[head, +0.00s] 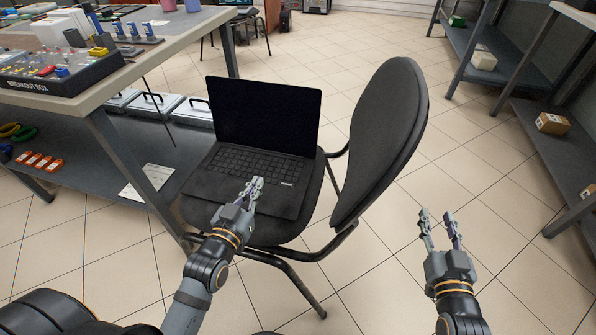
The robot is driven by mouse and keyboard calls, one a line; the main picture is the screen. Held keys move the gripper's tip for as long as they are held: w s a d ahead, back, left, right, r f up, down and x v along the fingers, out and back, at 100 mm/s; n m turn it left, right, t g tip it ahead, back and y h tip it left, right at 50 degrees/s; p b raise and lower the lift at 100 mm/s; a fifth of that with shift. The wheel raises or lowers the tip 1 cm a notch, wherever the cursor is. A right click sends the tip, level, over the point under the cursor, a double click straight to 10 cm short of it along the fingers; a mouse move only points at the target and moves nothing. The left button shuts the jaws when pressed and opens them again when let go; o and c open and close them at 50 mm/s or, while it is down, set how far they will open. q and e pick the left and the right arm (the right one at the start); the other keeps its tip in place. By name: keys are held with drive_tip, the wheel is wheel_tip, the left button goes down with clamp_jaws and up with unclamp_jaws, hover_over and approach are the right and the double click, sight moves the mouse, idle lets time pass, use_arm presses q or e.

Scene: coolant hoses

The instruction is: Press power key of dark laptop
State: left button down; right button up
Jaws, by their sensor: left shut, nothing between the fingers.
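The dark laptop (262,122) stands open on the seat of a black chair, with its screen black. Its keyboard faces me, and the power key is too small to make out. My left gripper (254,184) is shut and empty, over the front part of the laptop near the lower edge of the keyboard. I cannot tell whether its fingertips touch the laptop. My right gripper (437,217) is open and empty, over the floor to the right of the chair.
The chair's backrest (385,140) rises just right of the laptop. A workbench (185,38) with a breakout box (62,75) stands at the left, its lower shelf holding cases. Metal shelving (530,110) with boxes is at the right. The tiled floor between is clear.

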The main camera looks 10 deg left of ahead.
drive_tip(key=s+d+f+g+p, duration=0.1)
drive_tip(key=s+f+g+p, duration=0.2)
drive_tip(key=f, duration=0.4)
drive_tip(key=s+d+f+g+h+p, duration=0.1)
drive_tip(key=f+g+p, duration=0.1)
drive_tip(key=f+p, duration=0.4)
drive_tip(key=s+d+f+g+p, duration=0.1)
drive_tip(key=s+f+g+p, duration=0.15)
drive_tip(key=f, duration=0.55)
use_arm(q)
drive_tip(key=w+d+m+g+h+p, duration=0.3)
drive_tip(key=w+m+g+p, duration=0.4)
drive_tip(key=w+m+g, duration=0.2)
drive_tip(key=w+m, duration=0.2)
drive_tip(key=m, duration=0.2)
drive_tip(key=shift+w+d+r+m+p, duration=0.25)
drive_tip(key=shift+d+r+m+p, duration=0.05)
drive_tip(key=shift+r+m+p, duration=0.1)
use_arm(e)
drive_tip(key=s+d+f+g, duration=0.2)
drive_tip(key=s+f+g, duration=0.2)
drive_tip(key=s, duration=0.6)
drive_tip(key=s+d+f+g+h, duration=0.1)
drive_tip(key=s+f+g, duration=0.3)
drive_tip(key=s+f, duration=0.4)
drive_tip(key=s, duration=0.2)
drive_tip(key=shift+s+d+f, duration=0.3)
drive_tip(key=shift+d+f, duration=0.05)
